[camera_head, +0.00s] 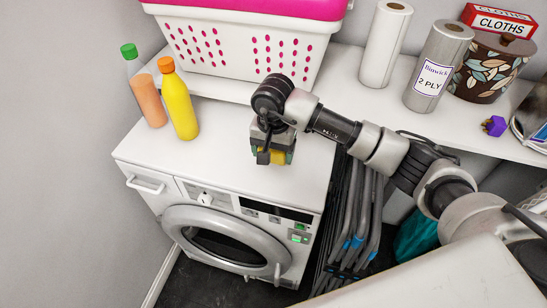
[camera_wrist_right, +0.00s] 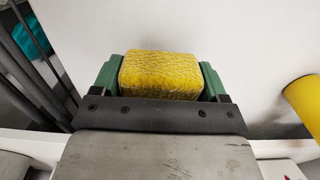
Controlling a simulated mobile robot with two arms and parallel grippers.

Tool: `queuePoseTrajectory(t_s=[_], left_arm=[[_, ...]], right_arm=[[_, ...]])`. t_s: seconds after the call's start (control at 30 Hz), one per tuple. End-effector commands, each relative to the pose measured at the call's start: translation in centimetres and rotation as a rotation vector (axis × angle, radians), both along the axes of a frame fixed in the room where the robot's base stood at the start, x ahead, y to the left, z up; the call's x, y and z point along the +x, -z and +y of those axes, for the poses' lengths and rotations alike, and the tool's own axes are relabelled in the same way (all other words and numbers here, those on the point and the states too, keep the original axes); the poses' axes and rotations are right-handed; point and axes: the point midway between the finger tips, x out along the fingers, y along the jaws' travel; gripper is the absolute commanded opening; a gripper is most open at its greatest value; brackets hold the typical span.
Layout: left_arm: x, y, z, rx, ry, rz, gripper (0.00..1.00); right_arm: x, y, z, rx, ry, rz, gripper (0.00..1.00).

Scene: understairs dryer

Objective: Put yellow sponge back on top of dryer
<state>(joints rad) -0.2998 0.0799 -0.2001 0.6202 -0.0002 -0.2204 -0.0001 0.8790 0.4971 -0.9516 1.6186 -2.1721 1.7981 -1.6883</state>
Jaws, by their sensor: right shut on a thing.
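The yellow sponge (camera_wrist_right: 160,75) sits between the two green fingers of my right gripper (camera_wrist_right: 160,80) in the right wrist view, and the fingers are shut on it. In the head view my right gripper (camera_head: 272,155) points down over the white top of the dryer (camera_head: 225,150), with a bit of yellow sponge (camera_head: 277,157) showing between the fingers. I cannot tell whether the sponge touches the dryer top or is just above it. My left gripper is not in view.
An orange bottle with a green cap (camera_head: 146,95) and a yellow bottle (camera_head: 179,105) stand on the dryer's left part. A white and pink basket (camera_head: 245,50) is on the shelf behind. Paper rolls (camera_head: 385,45) stand right of it. Folded chairs (camera_head: 355,220) stand right of the dryer.

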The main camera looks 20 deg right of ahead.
Motion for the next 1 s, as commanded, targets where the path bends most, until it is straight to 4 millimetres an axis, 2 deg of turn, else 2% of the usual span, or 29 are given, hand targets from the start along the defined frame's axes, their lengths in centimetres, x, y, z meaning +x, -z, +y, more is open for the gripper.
queuePoseTrajectory(t_s=[0.2,0.67,0.7,0.8,0.83,1.0], left_arm=[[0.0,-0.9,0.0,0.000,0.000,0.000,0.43],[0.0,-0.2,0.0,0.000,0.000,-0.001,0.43],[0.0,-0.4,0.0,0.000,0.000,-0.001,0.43],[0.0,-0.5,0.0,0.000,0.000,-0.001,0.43],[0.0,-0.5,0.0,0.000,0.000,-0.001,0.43],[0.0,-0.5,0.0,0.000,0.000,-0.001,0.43]], right_arm=[[-0.2,3.0,0.0,0.001,0.000,0.005,0.52],[-0.1,4.0,0.0,0.000,-0.001,0.001,0.52],[-0.1,3.8,0.0,0.001,-0.001,0.002,0.80],[-0.1,3.8,0.0,0.000,-0.001,0.002,0.95],[-0.1,3.8,0.0,0.000,0.000,0.002,0.99],[-0.1,3.7,0.0,0.000,0.000,0.002,0.99]])
